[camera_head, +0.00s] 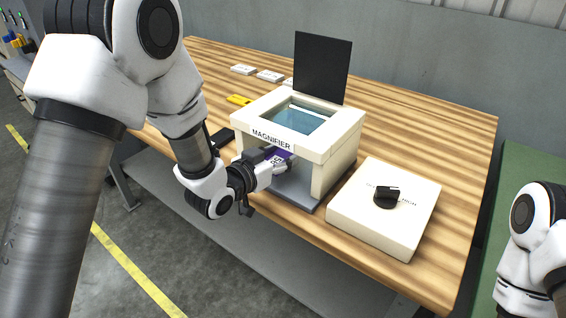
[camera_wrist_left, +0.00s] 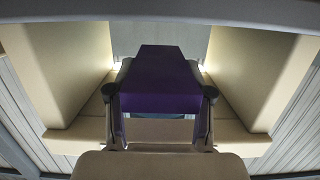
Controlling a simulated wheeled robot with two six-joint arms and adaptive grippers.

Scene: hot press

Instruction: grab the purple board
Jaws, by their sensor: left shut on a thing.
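The purple board (camera_head: 277,155) shows in the head view at the front opening of the white magnifier box (camera_head: 335,147), under its top. My left gripper (camera_head: 284,163) reaches into that opening and is shut on the board. In the left wrist view the purple board (camera_wrist_left: 160,88) lies between the two dark fingers of my left gripper (camera_wrist_left: 160,97), with the box's pale side walls on both sides. The board's far end is dark in that view. My right gripper is out of the picture; only part of the right arm shows at the right edge.
A white box with a black knob (camera_head: 387,197) stands right of the magnifier. A black upright panel (camera_head: 322,68) rises behind it. A yellow item (camera_head: 239,99) and small white blocks (camera_head: 269,75) lie at the back left of the wooden table (camera_head: 440,125). The table's right part is clear.

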